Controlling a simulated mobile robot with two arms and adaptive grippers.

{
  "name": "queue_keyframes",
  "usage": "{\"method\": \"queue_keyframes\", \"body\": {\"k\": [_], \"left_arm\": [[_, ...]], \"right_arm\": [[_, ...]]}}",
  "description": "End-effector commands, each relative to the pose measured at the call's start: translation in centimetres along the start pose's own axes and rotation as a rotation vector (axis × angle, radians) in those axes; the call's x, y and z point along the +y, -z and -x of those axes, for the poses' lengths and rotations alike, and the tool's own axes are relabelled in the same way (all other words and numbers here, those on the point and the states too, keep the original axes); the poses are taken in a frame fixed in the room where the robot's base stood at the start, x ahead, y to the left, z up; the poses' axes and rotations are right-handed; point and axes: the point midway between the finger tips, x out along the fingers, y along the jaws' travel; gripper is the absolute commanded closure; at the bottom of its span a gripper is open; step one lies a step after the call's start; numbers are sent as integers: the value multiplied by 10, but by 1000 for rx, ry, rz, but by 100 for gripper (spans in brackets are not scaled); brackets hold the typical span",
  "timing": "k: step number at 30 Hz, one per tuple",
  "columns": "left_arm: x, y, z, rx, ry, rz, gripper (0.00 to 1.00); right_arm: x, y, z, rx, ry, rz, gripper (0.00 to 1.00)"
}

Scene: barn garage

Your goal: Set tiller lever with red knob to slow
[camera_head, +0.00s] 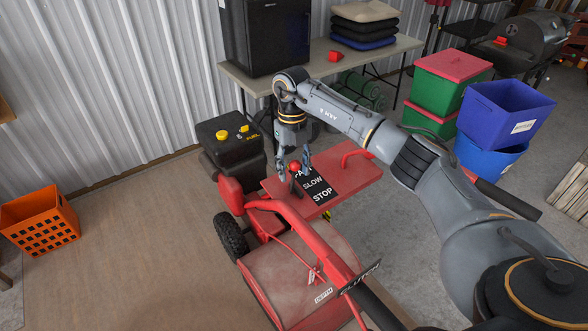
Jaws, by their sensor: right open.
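The red tiller (300,262) stands on the floor in the middle of the view. On its flat red panel is a black label plate (318,188) where SLOW and STOP can be read; the top word is partly covered. The lever's red knob (295,166) stands at the label's upper left, near that covered word. My right gripper (293,168) points down over the panel, open, with its fingers on either side of the knob. Whether a finger touches the knob cannot be told. My left gripper is not in view.
A table (400,44) holds a black fridge (265,35) and cushions (363,25). Colored bins (505,108) stand at right, an orange crate (40,222) at left.

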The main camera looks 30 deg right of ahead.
Motion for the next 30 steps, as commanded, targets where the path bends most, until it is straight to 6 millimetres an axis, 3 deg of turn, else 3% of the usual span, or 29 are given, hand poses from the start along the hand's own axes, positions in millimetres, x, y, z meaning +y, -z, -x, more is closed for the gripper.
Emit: {"method": "queue_keyframes", "body": {"k": [15, 21, 30], "left_arm": [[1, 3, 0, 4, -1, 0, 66], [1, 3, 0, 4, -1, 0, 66], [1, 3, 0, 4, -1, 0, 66]], "right_arm": [[1, -1, 98, -3, -1, 0, 50], [0, -1, 113, -1, -1, 0, 50], [0, -1, 114, -1, -1, 0, 50]]}}
